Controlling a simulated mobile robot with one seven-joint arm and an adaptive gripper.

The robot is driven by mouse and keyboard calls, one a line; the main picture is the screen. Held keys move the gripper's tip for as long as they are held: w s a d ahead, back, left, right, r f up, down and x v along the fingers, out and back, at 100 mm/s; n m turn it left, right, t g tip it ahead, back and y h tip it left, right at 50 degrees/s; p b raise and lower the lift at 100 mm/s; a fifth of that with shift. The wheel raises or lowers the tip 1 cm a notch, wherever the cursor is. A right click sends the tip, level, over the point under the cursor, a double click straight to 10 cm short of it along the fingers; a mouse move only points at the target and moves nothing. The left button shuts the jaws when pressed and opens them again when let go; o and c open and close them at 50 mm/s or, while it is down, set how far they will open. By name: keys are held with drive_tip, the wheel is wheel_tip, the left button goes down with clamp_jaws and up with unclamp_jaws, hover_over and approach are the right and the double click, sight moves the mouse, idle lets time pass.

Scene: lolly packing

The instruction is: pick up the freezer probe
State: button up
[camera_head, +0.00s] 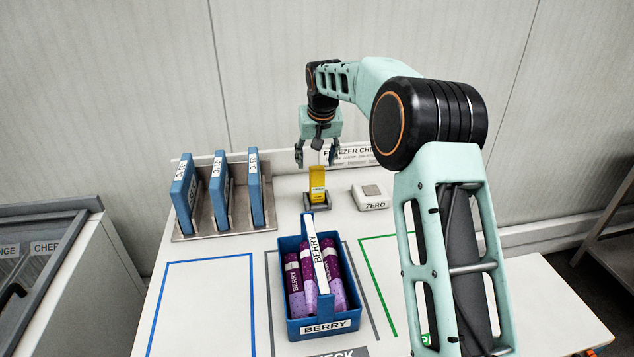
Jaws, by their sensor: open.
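The freezer probe (317,182) appears to be the yellow upright piece standing in a small grey holder (316,201) at the back middle of the white table. My gripper (315,158) is open and points down just above and slightly behind the yellow piece in the picture. The fingers look apart from it, and nothing shows between them. I cannot tell the exact depth between the fingertips and the probe's top.
A blue carrier (324,327) with several purple BERRY packs stands at front middle. Blue panels (221,182) stand in a metal rack (236,232) at left. A ZERO block (371,199) sits right of the probe. The blue-outlined area (205,310) is clear.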

sight(315, 170)
drive_tip(key=x, duration=0.4)
drive_tip(key=shift+f+p, duration=0.3)
drive_tip(key=shift+f, duration=0.1)
drive_tip(key=shift+d+p+x, duration=0.2)
drive_tip(key=shift+p+x, duration=0.15)
drive_tip(key=shift+x, duration=1.05)
drive_tip(key=shift+d+p+x, duration=0.2)
drive_tip(key=shift+p+x, duration=0.1)
drive_tip(key=shift+x, duration=1.1)
drive_tip(key=shift+s+f, duration=0.1)
drive_tip(key=c, duration=1.3)
